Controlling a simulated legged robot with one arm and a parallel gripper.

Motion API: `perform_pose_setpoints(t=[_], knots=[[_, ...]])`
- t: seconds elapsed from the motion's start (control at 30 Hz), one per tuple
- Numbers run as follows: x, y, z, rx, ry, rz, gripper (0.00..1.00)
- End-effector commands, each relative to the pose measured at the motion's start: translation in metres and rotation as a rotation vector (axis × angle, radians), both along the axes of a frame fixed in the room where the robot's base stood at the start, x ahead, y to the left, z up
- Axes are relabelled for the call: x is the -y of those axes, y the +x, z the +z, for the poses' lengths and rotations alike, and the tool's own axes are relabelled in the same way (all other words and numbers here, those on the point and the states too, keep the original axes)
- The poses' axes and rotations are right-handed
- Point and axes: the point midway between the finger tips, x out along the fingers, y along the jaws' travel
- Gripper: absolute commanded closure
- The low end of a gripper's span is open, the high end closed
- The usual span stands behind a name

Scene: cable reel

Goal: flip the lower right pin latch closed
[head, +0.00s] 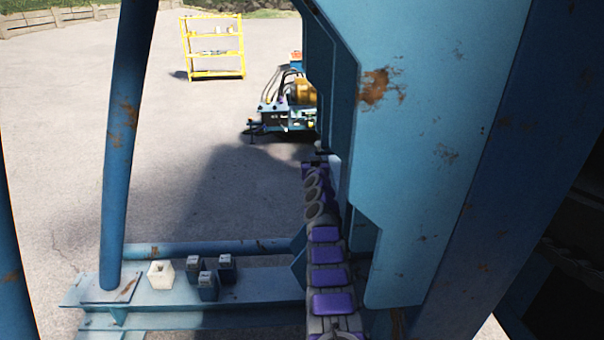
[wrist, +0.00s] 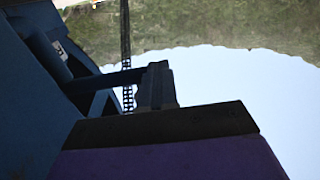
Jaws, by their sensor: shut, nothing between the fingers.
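My gripper (wrist: 156,70) shows in the wrist view as dark fingers above the purple hand, shut and empty. A dark blue bar (wrist: 105,80) juts from the blue frame at the left and ends beside the fingers; I cannot tell whether they touch. A grey-blue cylinder (wrist: 50,58) sits on the frame further left. I cannot tell for sure which of these parts is the lower right pin latch, or its position. In the head view my purple arm reaches forward along the blue steel frame (head: 430,130), and the fingers are too small to make out.
A blue post (head: 124,130) stands at left on a blue base beam (head: 255,288) with several small blocks (head: 208,284). A yellow shelf (head: 213,48) and a machine (head: 288,108) stand far off on open pavement. A dark chain (wrist: 126,60) hangs behind the fingers.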

Motion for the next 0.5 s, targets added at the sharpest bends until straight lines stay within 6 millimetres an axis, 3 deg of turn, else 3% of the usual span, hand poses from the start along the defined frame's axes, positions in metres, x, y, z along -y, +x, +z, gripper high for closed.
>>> perform_pose_setpoints(t=[0.5], knots=[[-0.019,-0.022,0.005,0.005,-0.01,0.011,1.0]])
